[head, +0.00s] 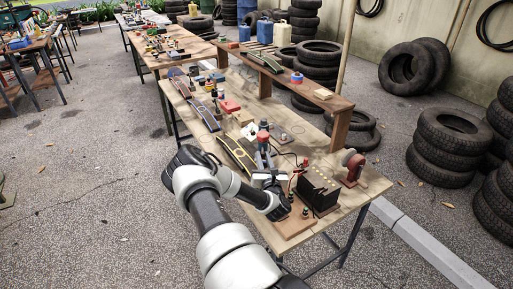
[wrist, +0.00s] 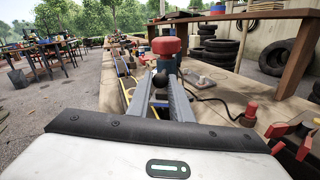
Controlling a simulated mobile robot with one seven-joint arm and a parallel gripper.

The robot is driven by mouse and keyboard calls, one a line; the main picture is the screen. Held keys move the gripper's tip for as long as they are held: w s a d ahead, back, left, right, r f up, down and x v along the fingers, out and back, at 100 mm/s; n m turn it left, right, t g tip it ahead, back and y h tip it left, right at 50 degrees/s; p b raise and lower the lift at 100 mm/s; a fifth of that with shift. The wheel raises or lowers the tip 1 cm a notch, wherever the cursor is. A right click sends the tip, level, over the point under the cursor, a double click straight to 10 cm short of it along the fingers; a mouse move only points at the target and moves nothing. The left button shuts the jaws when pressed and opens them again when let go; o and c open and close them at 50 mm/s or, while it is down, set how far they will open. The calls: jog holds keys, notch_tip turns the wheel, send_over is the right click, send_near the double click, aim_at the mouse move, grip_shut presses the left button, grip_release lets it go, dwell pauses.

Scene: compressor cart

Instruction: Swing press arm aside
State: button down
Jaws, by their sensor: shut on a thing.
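My gripper (wrist: 166,90) is shut on a dark ball-shaped knob (wrist: 160,81), held between its two grey fingers in the wrist view. The knob appears to belong to the press arm; the rest of that arm is mostly hidden behind my fingers. A red-capped post (wrist: 167,46) stands just beyond the knob, and its red cap also shows in the head view (head: 263,136). In the head view my gripper (head: 264,165) is over the near part of the wooden bench, beside the post; its fingertips are too small there to make out clearly.
A black battery-like box (head: 318,190) and a red wheel-shaped tool (head: 353,165) stand to the right on the bench (head: 362,190). A yellow-edged dark strip (head: 237,154) lies left of my gripper. A raised shelf (head: 290,86) runs behind. Tyres (head: 447,140) stand at right.

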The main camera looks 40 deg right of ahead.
jog(key=shift+s+d+y+p, duration=0.25)
jog(key=shift+y+p, duration=0.05)
jog(key=shift+p, duration=0.25)
jog(key=c, duration=1.6)
grip_release()
jog(key=shift+d, duration=0.1)
jog(key=v, duration=1.7)
jog(key=shift+s+f, duration=0.2)
jog(key=shift+s, duration=0.1)
